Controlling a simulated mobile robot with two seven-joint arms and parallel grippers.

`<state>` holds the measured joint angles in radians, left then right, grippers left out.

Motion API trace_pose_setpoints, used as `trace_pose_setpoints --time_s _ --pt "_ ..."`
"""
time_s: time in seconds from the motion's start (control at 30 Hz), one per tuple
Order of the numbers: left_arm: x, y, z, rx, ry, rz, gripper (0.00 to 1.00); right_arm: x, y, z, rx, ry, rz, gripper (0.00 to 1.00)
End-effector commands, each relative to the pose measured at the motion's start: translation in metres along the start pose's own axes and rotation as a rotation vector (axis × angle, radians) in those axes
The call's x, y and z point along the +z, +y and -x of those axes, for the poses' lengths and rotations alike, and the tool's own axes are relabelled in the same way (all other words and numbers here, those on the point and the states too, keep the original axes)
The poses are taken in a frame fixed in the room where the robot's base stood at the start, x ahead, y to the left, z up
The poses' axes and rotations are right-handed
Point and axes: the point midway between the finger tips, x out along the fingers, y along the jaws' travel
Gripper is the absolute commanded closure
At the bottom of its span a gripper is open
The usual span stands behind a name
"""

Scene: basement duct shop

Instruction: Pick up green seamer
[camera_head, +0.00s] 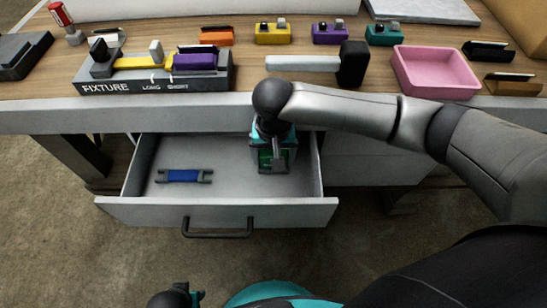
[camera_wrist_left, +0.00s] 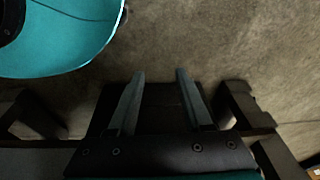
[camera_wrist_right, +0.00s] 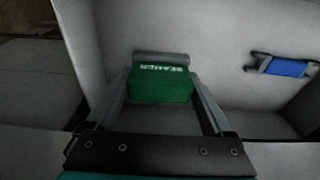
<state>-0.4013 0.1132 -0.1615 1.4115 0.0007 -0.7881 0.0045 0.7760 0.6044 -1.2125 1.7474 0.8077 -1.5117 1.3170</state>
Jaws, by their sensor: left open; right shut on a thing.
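The green seamer (camera_wrist_right: 160,84) is a green block with white SEAMER lettering and a grey bar along its far edge. In the right wrist view it sits between the fingers of my right gripper (camera_wrist_right: 160,105), which is shut on it. In the head view the right gripper (camera_head: 273,165) reaches down into the open drawer (camera_head: 220,211) at its right side, and the green seamer (camera_head: 265,158) shows only partly under it. I cannot tell whether it touches the drawer floor. My left gripper (camera_wrist_left: 158,100) is open and empty above the brown floor.
A blue tool with grey ends (camera_head: 184,176) lies in the drawer's left part. On the bench above stand a fixture (camera_head: 150,84), a pink tray (camera_head: 435,73), a black-headed mallet (camera_head: 352,64) and several coloured blocks. The drawer's middle is clear.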

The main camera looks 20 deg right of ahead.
Motion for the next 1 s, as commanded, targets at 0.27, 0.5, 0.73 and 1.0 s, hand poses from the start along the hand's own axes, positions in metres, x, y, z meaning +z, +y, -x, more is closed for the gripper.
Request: trace_pose_setpoints --time_s 0.27,0.5,0.73,1.0 --pt "0.022 -0.010 -0.015 -0.013 -0.008 -0.006 0.50 -0.004 0.000 0.030 -0.002 0.002 0.000 0.82" --pt "0.044 -0.019 -0.024 -0.024 -0.011 -0.009 0.50 -0.007 -0.001 0.055 -0.003 0.002 0.000 0.82" --pt "0.071 -0.031 -0.028 -0.038 -0.017 -0.012 0.50 -0.011 0.000 0.085 -0.002 0.003 -0.001 0.82" --pt "0.099 -0.043 -0.025 -0.050 -0.021 -0.015 0.50 -0.015 0.000 0.117 -0.002 0.001 -0.001 0.82"
